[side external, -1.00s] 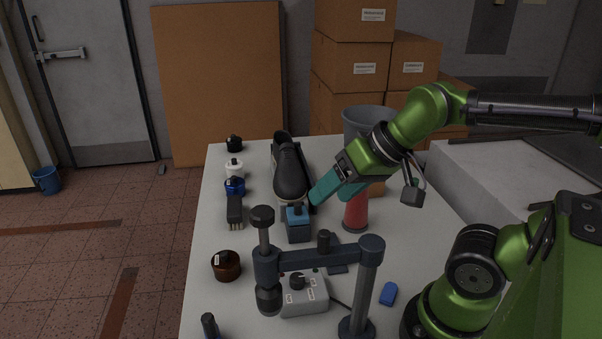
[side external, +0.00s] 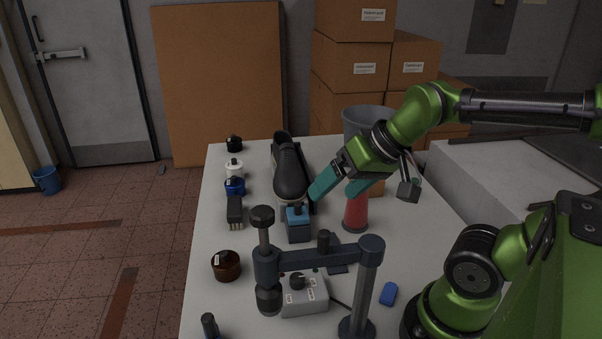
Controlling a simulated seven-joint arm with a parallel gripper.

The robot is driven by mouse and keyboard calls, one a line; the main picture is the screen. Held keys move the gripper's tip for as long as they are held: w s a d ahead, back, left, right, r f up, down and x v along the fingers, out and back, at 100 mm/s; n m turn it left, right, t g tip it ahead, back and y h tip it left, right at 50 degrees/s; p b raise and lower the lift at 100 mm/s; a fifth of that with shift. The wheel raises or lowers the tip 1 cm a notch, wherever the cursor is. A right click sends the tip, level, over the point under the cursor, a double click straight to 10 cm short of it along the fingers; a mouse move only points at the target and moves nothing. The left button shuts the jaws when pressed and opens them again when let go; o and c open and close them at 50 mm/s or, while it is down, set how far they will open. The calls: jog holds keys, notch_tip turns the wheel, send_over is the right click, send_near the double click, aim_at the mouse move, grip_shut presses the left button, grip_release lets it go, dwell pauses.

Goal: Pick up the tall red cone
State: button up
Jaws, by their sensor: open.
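The tall red cone (side external: 356,212) stands upright on the table, right of the centre, on a dark base. Its upper part is hidden behind my gripper. My gripper (side external: 335,190) is open and empty, with its two teal fingers pointing down and to the left. The right finger overlaps the cone's top in the picture; I cannot tell whether they touch. The left finger is near the toe of the black shoe.
A black shoe (side external: 289,172) and a blue-topped block (side external: 298,223) are left of the cone. A dark clamp stand (side external: 320,256) and grey box (side external: 303,297) are in front. A grey bucket (side external: 369,118) stands behind. Jars and a brush (side external: 234,211) line the table's left side.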

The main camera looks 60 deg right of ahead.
jog(key=d+g+h, duration=0.1)
jog(key=d+g, duration=0.1)
jog(key=d, duration=1.9)
jog(key=n, duration=0.7)
send_near(357, 202)
jog(key=shift+w+d+f+g, duration=0.15)
jog(key=shift+w+d+f, duration=0.2)
jog(key=shift+w+d, duration=0.25)
jog(key=shift+w+d+f+g, duration=0.15)
jog(key=shift+w+d+f, duration=0.2)
jog(key=shift+w+d, duration=0.3)
jog(key=x, duration=0.5)
jog(key=shift+w+a, duration=0.1)
jog(key=shift+w, duration=0.3)
grip_shut()
